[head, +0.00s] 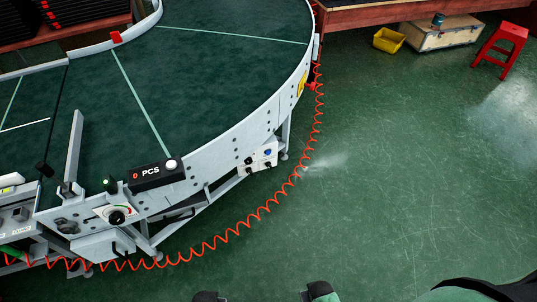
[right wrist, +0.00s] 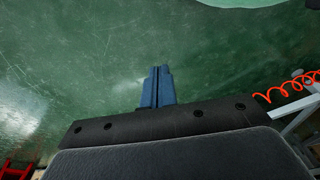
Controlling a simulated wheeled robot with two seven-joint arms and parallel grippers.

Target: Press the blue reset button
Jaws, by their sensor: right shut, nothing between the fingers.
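The blue button (head: 267,153) is a small round spot on a white control box (head: 258,160). The box is fixed low on the outer side of the curved conveyor (head: 218,137). My right gripper (right wrist: 157,72) shows in the right wrist view with its blue fingers together and nothing between them. It is over the green floor, apart from the conveyor. The blue button cannot be made out in the right wrist view. My left gripper is not in view.
A red coiled hose (head: 262,211) runs along the conveyor's outer side; it also shows in the right wrist view (right wrist: 290,88). A counter (head: 157,176) reads 0 PCS. A yellow bin (head: 388,40), wooden crate (head: 440,36) and red stool (head: 503,45) stand behind. Floor right of the conveyor is clear.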

